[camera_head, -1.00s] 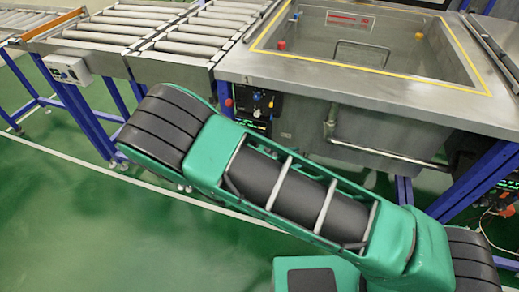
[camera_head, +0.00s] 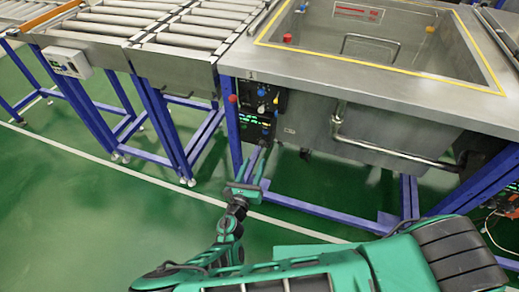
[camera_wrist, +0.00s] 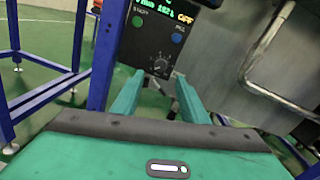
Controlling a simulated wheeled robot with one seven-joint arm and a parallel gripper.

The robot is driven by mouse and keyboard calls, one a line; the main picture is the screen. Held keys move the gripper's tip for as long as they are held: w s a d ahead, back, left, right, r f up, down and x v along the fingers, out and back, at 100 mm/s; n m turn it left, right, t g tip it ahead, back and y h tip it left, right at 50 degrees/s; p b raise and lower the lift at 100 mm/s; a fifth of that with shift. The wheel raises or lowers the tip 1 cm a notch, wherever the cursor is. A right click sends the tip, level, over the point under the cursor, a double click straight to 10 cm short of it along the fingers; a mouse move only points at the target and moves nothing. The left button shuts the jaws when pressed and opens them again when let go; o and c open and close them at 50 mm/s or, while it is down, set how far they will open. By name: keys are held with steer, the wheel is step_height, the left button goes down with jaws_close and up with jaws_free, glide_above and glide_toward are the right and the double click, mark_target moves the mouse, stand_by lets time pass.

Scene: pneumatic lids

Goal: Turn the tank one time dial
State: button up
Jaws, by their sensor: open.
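The tank one control box (camera_head: 257,131) is a black panel below the tank's front left corner. In the wrist view, its time dial (camera_wrist: 161,65) is a small dark knob ringed by white marks, below a lit display (camera_wrist: 172,12). A green button (camera_wrist: 137,21) and a blue button (camera_wrist: 177,37) sit between display and dial. My gripper (camera_head: 252,158) is in front of the box, a little below it. In the wrist view my gripper (camera_wrist: 157,82) is open and empty, its two green fingers either side of and below the dial. Whether they touch the panel is unclear.
The steel tank (camera_head: 370,88) has a yellow-lined rim, with a pipe (camera_head: 390,152) along its front right of the box. A blue frame leg (camera_head: 233,140) stands just left of the box. A roller conveyor (camera_head: 180,40) runs left. Green floor lies open at front left.

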mark_target(261, 146)
steer(key=x, duration=0.8)
steer(key=shift+w+d, duration=0.15)
steer(key=shift+c, duration=0.2)
jaws_close()
